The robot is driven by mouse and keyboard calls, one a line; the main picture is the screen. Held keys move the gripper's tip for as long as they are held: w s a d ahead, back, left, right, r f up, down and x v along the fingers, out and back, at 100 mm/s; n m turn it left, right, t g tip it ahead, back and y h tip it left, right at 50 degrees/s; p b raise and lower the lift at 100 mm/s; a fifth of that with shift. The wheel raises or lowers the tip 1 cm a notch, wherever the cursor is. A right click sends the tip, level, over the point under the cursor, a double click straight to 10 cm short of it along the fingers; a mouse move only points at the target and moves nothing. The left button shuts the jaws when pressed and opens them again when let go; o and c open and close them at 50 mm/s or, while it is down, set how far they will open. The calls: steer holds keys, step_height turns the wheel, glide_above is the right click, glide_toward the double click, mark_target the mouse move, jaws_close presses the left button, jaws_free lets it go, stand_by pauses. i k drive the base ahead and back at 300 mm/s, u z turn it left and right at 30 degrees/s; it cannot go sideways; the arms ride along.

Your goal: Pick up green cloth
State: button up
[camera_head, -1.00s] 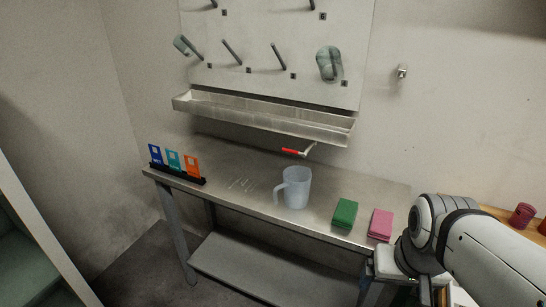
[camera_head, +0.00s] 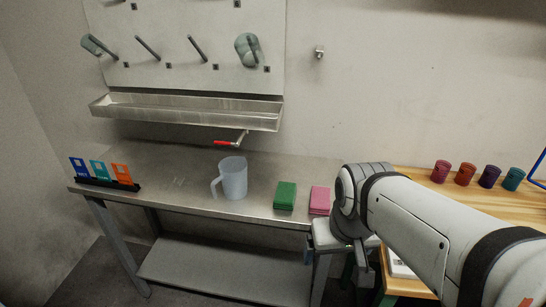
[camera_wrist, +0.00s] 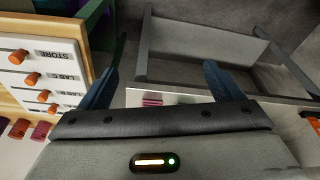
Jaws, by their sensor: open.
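The green cloth (camera_head: 285,195) is a folded block lying flat on the steel table (camera_head: 180,203), near its front edge. The pink cloth (camera_head: 320,200) lies just to its right. The wrist of my arm stands right of both cloths, at the table's right end. In the wrist view, my gripper (camera_wrist: 163,82) has its two blue-grey fingers wide apart with nothing between them. A strip of the pink cloth (camera_wrist: 152,99) shows just beyond the gripper body there. I cannot clearly make out the green cloth in that view.
A clear jug (camera_head: 233,180) stands left of the green cloth. A rack of coloured cards (camera_head: 105,178) is at the table's left end. A metal trough (camera_head: 185,112) hangs above. Several cups (camera_head: 464,175) stand on a wooden surface at right. A panel with orange knobs (camera_wrist: 45,75) is beside my gripper.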

mark_target(284, 199)
steer(key=z, duration=3.05)
steer(key=k, duration=1.55)
steer(key=u, duration=1.95)
steer(key=i, duration=1)
steer(key=z, duration=0.05)
